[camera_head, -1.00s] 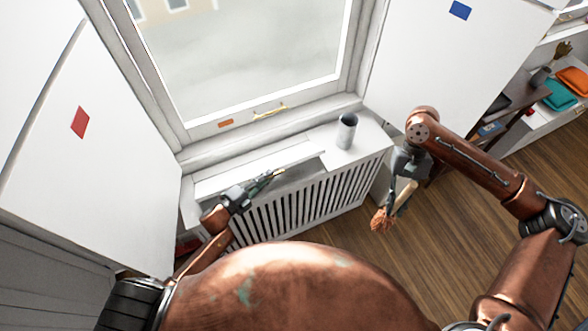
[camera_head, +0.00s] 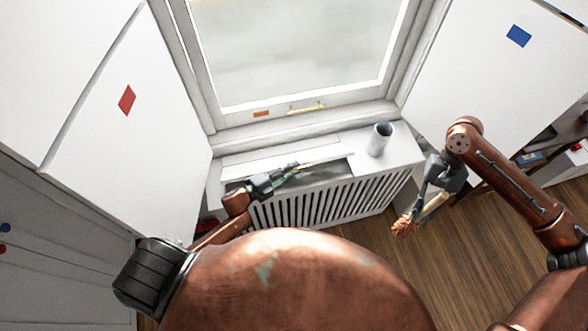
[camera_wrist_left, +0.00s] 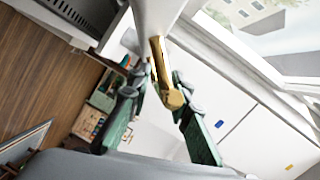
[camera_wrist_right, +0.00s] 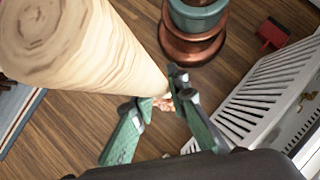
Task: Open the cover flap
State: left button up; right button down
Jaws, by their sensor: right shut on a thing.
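The cover flap (camera_head: 262,164) is the long white panel on top of the slatted white radiator cover (camera_head: 345,202) under the window. A dark gap shows along its front edge and at its right end. My left gripper (camera_head: 296,168) is at the flap's front edge. In the left wrist view, my left gripper (camera_wrist_left: 160,88) has its green fingers apart, with a brass handle (camera_wrist_left: 161,68) between them. Whether they touch it I cannot tell. My right gripper (camera_head: 434,183) is shut on a wooden-handled brush (camera_head: 404,227), whose pale handle (camera_wrist_right: 95,55) fills the right wrist view's upper left.
A grey cup (camera_head: 380,139) stands on the cover's right end. White panels flank the window, one with a red mark (camera_head: 127,100), one with a blue mark (camera_head: 519,36). Wooden floor (camera_head: 465,270) is open at the right. My round copper body is close in front of the cover.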

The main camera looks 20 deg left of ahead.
pick_arm(q)
jog(key=shift+o, duration=0.6)
jog(key=shift+s+a, duration=0.15)
jog(key=shift+s, duration=0.1)
jog(key=f+v, duration=0.1)
jog(key=v, duration=0.5)
jog(key=shift+s+a+r, duration=0.25)
jog(key=shift+s+r, duration=0.15)
jog(key=shift+r, duration=0.1)
jog(key=shift+c, duration=0.4)
